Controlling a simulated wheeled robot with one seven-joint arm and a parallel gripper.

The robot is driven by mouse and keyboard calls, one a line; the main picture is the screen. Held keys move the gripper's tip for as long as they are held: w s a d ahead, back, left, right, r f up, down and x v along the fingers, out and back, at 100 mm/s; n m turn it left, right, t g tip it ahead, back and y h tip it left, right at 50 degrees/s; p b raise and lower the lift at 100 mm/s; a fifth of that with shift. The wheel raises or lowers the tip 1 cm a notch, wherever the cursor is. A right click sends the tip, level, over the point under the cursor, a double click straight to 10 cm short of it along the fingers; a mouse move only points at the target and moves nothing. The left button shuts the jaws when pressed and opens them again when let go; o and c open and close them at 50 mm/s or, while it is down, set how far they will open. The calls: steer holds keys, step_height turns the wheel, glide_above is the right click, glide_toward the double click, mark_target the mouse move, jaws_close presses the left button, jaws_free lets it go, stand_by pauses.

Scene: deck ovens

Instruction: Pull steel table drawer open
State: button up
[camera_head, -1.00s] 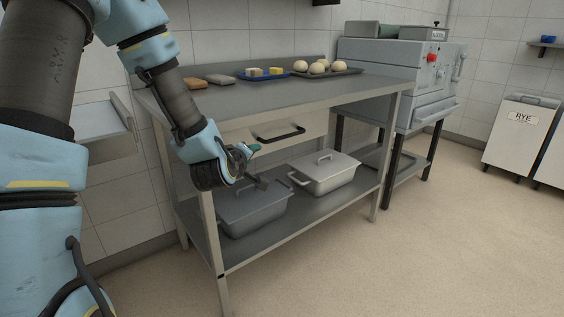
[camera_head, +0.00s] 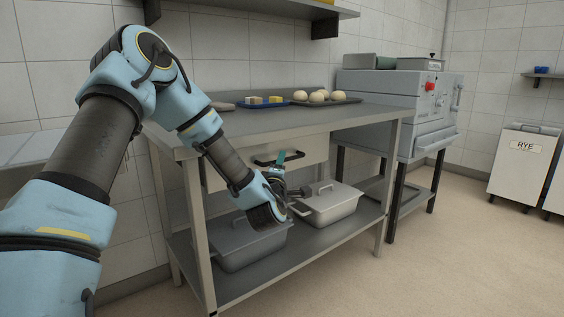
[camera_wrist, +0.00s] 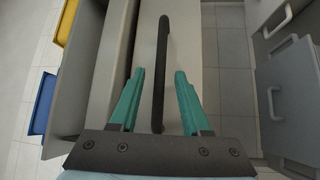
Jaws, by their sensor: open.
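The steel table (camera_head: 265,118) stands ahead of me in the head view. Its drawer (camera_head: 313,149) is a pale front below the tabletop that looks shut. A black bar handle (camera_head: 266,162) is on the drawer front, partly behind my gripper. My gripper (camera_head: 291,174) is in front of the handle, with its fingers apart. I see no clear contact; the depth gap is hard to tell.
Two lidded pans, left (camera_head: 243,240) and right (camera_head: 332,205), sit on the lower shelf below my gripper. Dough balls (camera_head: 319,95) on a tray and butter-like blocks (camera_head: 266,100) are on the tabletop. The oven (camera_head: 400,100) stands to the right. Front floor is clear.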

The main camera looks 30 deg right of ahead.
steer(key=shift+x, duration=1.2)
jaws_close()
stand_by(0.6)
